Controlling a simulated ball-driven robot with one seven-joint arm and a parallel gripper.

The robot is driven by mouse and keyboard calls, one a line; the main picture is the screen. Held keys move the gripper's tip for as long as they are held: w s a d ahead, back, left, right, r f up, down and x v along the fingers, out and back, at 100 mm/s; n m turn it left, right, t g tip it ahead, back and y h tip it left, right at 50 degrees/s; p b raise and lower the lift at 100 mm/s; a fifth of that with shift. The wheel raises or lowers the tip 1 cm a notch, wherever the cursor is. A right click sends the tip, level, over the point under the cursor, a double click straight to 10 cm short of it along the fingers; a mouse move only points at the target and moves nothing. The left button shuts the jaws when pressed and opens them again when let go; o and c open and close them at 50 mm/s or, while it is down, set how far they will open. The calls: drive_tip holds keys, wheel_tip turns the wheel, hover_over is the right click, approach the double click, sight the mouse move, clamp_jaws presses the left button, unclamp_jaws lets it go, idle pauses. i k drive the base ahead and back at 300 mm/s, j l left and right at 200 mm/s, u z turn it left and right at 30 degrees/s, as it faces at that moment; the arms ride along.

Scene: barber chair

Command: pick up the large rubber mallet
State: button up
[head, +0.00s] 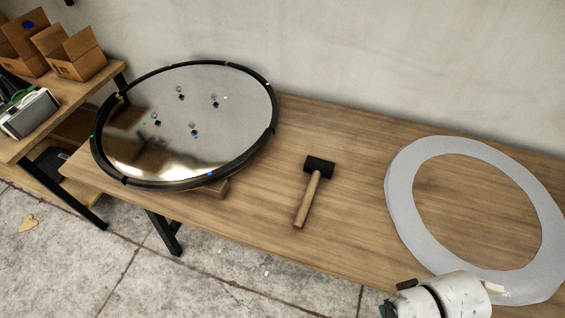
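The large rubber mallet (312,189) lies on the wooden table in the head view, near the middle of the picture. Its black head (319,167) points toward the wall, and its light wooden handle (306,203) runs down toward the table's front edge. Nothing covers it. A white, rounded part with a dark band at the bottom right looks like part of my arm. It is well to the right of the mallet and apart from it. My gripper's fingers do not show.
A large round mirror-like disc with a black rim (271,88) sits left of the mallet. A pale grey ring (407,180) lies to its right. The wooden table (345,150) is bare around the mallet. Cardboard boxes (78,55) stand on a shelf at the far left.

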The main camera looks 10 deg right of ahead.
sight(319, 168)
drive_tip(key=i+j+z, duration=0.1)
drive_tip(key=j, duration=0.3)
drive_tip(key=i+j+z, duration=0.1)
drive_tip(key=j, duration=0.35)
drive_tip(key=i+j+z, duration=0.1)
drive_tip(key=j, duration=0.3)
drive_tip(key=i+j+z, duration=0.1)
drive_tip(key=i+j, duration=0.15)
drive_tip(key=j, duration=0.2)
drive_tip(key=j+z, duration=0.1)
drive_tip(key=j, duration=0.35)
drive_tip(key=i, duration=0.05)
